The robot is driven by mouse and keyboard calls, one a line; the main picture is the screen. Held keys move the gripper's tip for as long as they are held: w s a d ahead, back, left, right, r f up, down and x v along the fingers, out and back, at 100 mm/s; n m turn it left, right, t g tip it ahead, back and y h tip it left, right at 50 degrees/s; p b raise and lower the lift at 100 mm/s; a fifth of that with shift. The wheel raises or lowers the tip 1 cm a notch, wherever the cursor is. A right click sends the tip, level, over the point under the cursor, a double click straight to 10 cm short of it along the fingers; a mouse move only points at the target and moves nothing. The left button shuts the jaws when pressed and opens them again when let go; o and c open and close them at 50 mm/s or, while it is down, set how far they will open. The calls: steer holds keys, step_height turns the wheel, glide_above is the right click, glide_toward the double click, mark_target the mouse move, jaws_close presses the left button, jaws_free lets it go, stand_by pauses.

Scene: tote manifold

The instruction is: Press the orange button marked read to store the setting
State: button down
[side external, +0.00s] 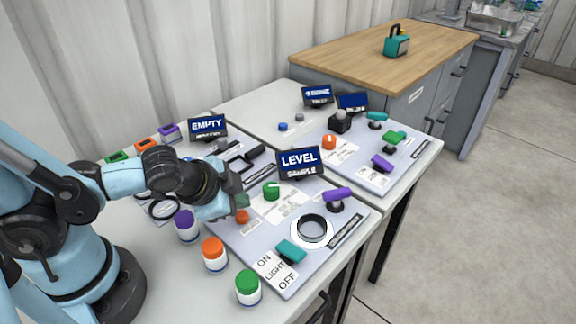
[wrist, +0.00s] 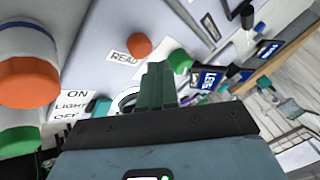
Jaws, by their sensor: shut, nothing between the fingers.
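The orange button (wrist: 139,46) is round and sits beside a white label reading READ (wrist: 122,59) on the pale panel in the wrist view. In the side view the orange button (side external: 242,216) shows just below and beside my fingertips. My gripper (side external: 241,202) is shut and empty, its dark green fingers close to the button. In the wrist view the shut fingers (wrist: 156,72) lie just below the button in the picture. I cannot tell whether they touch it; a gap shows between them in the wrist view.
A green knob (side external: 271,191), a LEVEL display (side external: 299,162), a purple-handled valve (side external: 337,195) and a black ring (side external: 312,228) share the panel. Orange-lidded (side external: 214,254), purple-lidded (side external: 186,226) and green-lidded (side external: 248,287) jars stand along its front left. A second panel lies behind.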

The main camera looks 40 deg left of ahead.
mark_target(240, 216)
steer(key=shift+r, duration=2.4)
steer(key=w+a+r+n, duration=0.1)
steer(key=a+r+n, duration=0.3)
steer(key=n, duration=0.3)
steer(key=shift+w+a+r+n+h, duration=0.25)
steer(key=shift+a+n+h, duration=0.15)
steer(key=shift+a, duration=0.25)
steer(key=shift+s+d+r+g+h, duration=0.2)
steer(key=shift+d+r+g, duration=0.35)
steer(key=shift+g, duration=0.65)
steer(key=shift+s+d+r+g+h, duration=0.2)
steer(key=shift+d+r+g, duration=0.3)
steer(key=shift+g, duration=0.7)
steer(key=shift+s+d+r+g+h, duration=0.1)
steer(key=shift+s+d+r+g, duration=0.3)
steer(key=shift+g, duration=0.8)
steer(key=shift+w+d, duration=0.1)
steer(key=shift+d, duration=0.05)
